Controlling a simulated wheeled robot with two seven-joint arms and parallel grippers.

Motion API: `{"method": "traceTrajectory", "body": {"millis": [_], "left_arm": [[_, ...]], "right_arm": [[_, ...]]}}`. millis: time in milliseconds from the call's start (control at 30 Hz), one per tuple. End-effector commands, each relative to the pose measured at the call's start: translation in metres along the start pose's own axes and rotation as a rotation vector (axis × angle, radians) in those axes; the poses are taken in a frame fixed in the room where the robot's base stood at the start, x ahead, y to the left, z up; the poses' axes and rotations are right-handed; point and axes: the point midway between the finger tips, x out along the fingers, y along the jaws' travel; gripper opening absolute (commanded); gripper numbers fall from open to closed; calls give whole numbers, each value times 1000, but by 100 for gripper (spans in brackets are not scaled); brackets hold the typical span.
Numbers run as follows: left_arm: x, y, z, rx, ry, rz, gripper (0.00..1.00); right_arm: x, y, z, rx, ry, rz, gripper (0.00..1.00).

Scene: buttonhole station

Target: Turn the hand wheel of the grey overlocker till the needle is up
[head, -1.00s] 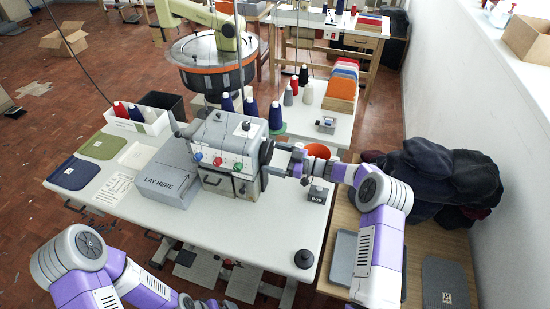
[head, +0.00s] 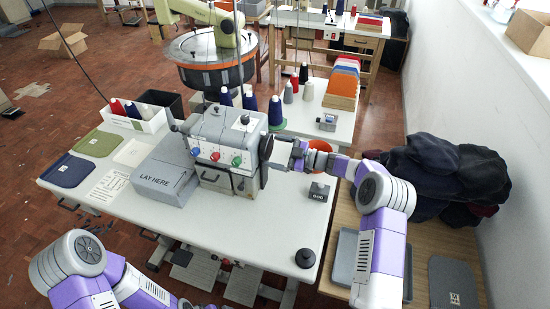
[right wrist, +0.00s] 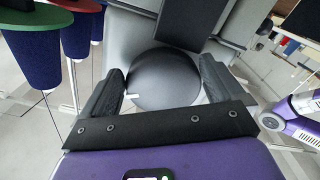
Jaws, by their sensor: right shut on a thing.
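The grey overlocker (head: 221,131) stands on the white table, with red, green and blue knobs on its front. Its dark round hand wheel (head: 265,147) is on its right side, partly hidden by my right gripper (head: 277,153). In the right wrist view the smooth dark grey wheel (right wrist: 165,80) lies between the two fingers of my right gripper (right wrist: 162,88), which is closed on it from both sides. The needle cannot be made out. My left arm enters at the bottom left; its gripper is out of the picture.
A grey block marked "LAY HERE" (head: 163,184) is left of the machine. A small dark box (head: 319,191) and a black round knob (head: 305,258) are on the table's right part. The front middle of the table is clear.

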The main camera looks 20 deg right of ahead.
Motion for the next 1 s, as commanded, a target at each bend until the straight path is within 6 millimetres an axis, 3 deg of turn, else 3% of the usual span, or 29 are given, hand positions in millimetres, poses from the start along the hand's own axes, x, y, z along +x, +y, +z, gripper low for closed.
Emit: {"method": "traceTrajectory", "body": {"millis": [33,400,1000], "left_arm": [[10,-4,0,0,0,0,100],[44,-16,-2,0,0,0,100],[83,-31,-4,0,0,0,100]], "right_arm": [[0,-1,4,-46,0,0,64],[0,7,2,-398,-1,0,64],[-1,17,-7,-914,-1,-1,64]]}}
